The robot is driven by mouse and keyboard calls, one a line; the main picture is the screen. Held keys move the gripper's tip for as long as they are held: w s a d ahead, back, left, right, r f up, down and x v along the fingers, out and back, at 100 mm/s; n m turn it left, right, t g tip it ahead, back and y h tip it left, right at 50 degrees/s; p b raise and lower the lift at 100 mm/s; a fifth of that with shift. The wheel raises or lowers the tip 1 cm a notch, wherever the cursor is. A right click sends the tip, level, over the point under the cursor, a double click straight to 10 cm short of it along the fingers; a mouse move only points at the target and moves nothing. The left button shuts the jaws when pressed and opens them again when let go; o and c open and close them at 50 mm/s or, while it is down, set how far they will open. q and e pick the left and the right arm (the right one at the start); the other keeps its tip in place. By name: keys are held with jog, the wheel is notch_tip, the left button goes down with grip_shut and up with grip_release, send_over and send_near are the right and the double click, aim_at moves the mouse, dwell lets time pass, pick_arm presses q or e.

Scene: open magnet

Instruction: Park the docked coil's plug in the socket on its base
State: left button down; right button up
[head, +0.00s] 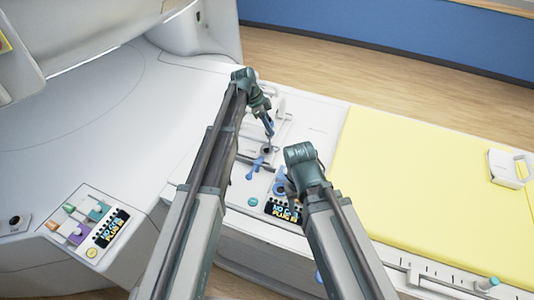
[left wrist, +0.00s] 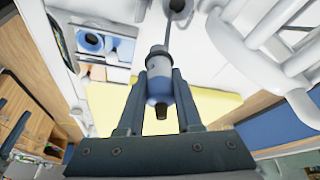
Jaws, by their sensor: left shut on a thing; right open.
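My left gripper (head: 269,130) is shut on the plug (left wrist: 158,82). In the left wrist view the plug has a grey body, a blue collar and a dark tip, and a thin grey cable (left wrist: 171,28) runs from its other end. In the head view the gripper hangs over the white coil base area (head: 246,150), near a dark round part (head: 267,150); the plug is too small to tell there. A blue ring-shaped part (left wrist: 90,42) shows at upper left in the left wrist view, apart from the plug. My right gripper (head: 288,187) is open, low over the panel and partly hidden by its wrist.
A small display (head: 284,210) sits near my right gripper. A yellow pad (head: 420,180) covers the table to the right. The white scanner body (head: 110,110) fills the left, with another control panel (head: 90,226). A white box-shaped item (head: 506,168) lies on the pad.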

pick_arm(q)
jog(key=w, duration=0.2)
jog(key=w+a, duration=0.1)
jog(key=w, duration=0.1)
jog(key=shift+a, duration=0.2)
jog(key=shift+f, duration=0.15)
pick_arm(e)
jog(key=shift+f, duration=0.1)
pick_arm(q)
notch_tip(320, 180, down, 10)
jog(key=b, duration=1)
jog(key=shift+r, duration=0.2)
pick_arm(e)
notch_tip(320, 180, down, 10)
pick_arm(q)
jog(key=shift+f+b, duration=1.7)
jog(key=shift+f, duration=0.05)
pick_arm(e)
jog(key=shift+f, duration=1.6)
pick_arm(q)
jog(key=c, duration=0.5)
grip_release()
jog(key=shift+r, duration=0.1)
pick_arm(e)
jog(key=shift+r, duration=0.15)
